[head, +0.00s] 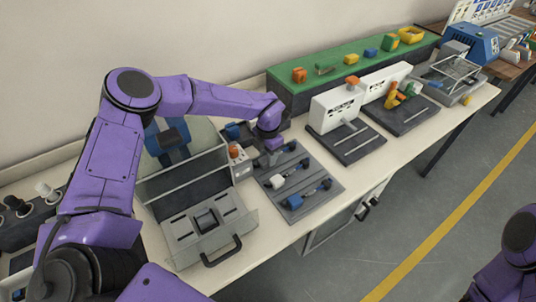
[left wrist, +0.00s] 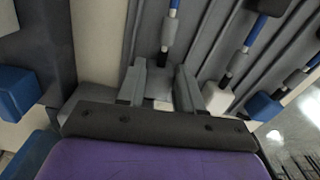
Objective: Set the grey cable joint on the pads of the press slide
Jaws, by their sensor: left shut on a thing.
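My left gripper (head: 274,157) is over the far part of the grooved dark tray (head: 328,192). In the left wrist view its two fingers (left wrist: 160,92) are shut on the grey cable joint (left wrist: 158,70), with a blue cable end running up from it. The gripper mostly hides this joint in the head view. A white joint (head: 278,181) and a blue joint (head: 294,201) lie in the nearer grooves of the tray. The press slide (head: 181,227), with a dark block in its middle and a black handle in front, is left of the tray. My right gripper is out of view.
The blue press head (head: 168,138) stands behind the slide, with clear panels around it. A small box with an orange button (head: 235,152) is between press and tray. White-backed stations (head: 336,109) stand to the right. A green shelf (head: 330,77) runs behind.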

